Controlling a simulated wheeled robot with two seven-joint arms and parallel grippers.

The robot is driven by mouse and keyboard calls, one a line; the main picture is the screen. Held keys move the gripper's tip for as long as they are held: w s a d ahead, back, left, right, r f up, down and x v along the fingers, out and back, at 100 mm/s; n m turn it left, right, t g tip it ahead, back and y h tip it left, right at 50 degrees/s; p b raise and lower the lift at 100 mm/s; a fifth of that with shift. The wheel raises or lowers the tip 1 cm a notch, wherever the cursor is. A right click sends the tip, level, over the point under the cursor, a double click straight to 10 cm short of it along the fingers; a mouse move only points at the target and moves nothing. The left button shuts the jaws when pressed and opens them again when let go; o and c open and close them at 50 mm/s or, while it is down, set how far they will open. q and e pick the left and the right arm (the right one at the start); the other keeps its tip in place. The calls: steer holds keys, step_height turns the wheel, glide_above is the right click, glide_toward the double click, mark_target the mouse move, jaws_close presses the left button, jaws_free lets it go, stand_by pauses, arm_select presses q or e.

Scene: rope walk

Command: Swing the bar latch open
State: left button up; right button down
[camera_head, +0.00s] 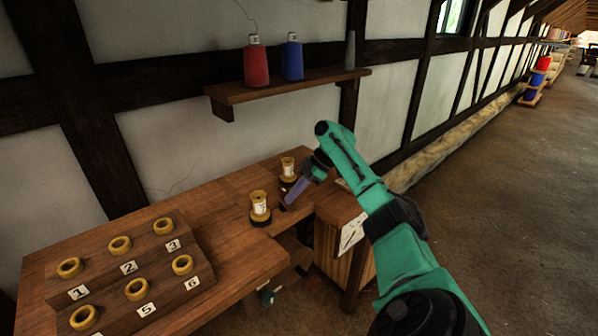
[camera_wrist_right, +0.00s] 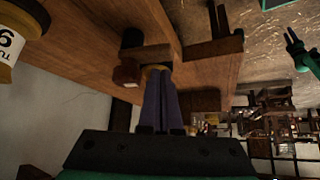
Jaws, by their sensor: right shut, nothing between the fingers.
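My right gripper (camera_head: 290,200) points down and left at the table's right end, its purple fingers together. In the right wrist view the shut fingers (camera_wrist_right: 158,72) reach toward a wooden bar (camera_wrist_right: 215,50) with a short upright stub, which looks like the bar latch. A red-brown knob (camera_wrist_right: 127,73) is just left of the fingertips. A small tan round part is partly hidden behind the tips; I cannot tell whether they touch it. In the head view the latch is hidden or too small to make out. A teal gripper, apparently my left (camera_wrist_right: 298,48), shows small at the right wrist view's edge.
Two yellow spools, one nearer (camera_head: 260,207) and one farther (camera_head: 288,168), stand close to the right gripper. A numbered board (camera_head: 105,300) with yellow rings is at left. A wall shelf (camera_head: 290,86) holds red and blue cones. The floor at right (camera_head: 520,200) is clear.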

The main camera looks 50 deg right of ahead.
steer(key=v, duration=1.1)
steer(key=shift+s+r+p, duration=0.15)
steer(key=shift+r+p, duration=0.15)
steer(key=shift+p, duration=0.05)
steer(key=shift+d, duration=0.1)
